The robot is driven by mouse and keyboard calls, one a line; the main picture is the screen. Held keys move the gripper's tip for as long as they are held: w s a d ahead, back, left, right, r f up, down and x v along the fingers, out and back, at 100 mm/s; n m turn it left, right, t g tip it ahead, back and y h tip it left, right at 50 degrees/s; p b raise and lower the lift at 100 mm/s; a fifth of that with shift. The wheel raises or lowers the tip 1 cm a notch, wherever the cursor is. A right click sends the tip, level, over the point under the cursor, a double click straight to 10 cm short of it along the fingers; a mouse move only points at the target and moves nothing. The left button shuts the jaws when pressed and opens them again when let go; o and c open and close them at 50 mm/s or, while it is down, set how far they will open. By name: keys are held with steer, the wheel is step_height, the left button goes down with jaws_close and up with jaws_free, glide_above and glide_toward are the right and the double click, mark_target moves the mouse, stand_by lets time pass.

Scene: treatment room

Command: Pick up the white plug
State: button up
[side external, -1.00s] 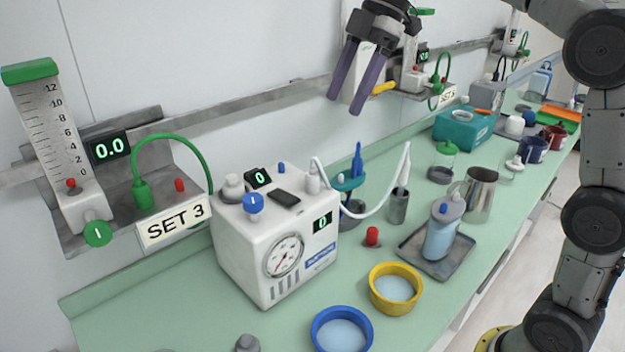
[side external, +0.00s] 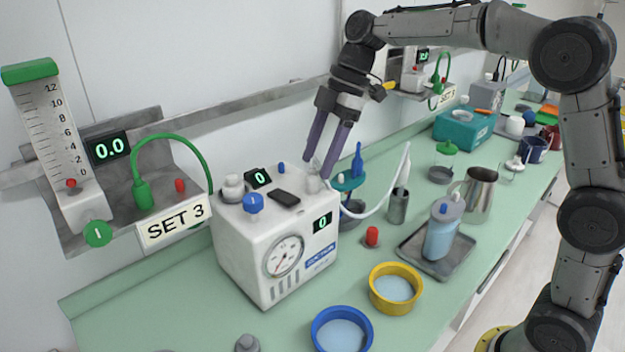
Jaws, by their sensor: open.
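A small whitish plug (side external: 313,181) stands upright on the back right of the white suction unit's top (side external: 275,215), at the end of a white tube (side external: 372,212). My gripper (side external: 318,170) points down at it with its two purple fingers apart. The fingertips are around the plug's upper part in this view, one to each side; whether they touch it I cannot tell. The near finger covers part of the tube's end.
A grey-white round fitting (side external: 232,188), a blue knob (side external: 253,203) and a dark block (side external: 285,198) share the unit's top. A blue-green stand (side external: 348,184) is close on the right. Yellow (side external: 396,288) and blue (side external: 342,331) bowls sit in front.

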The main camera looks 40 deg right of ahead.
mark_target(314, 173)
steer(key=shift+x, duration=2)
steer(key=shift+s, duration=0.1)
jaws_close()
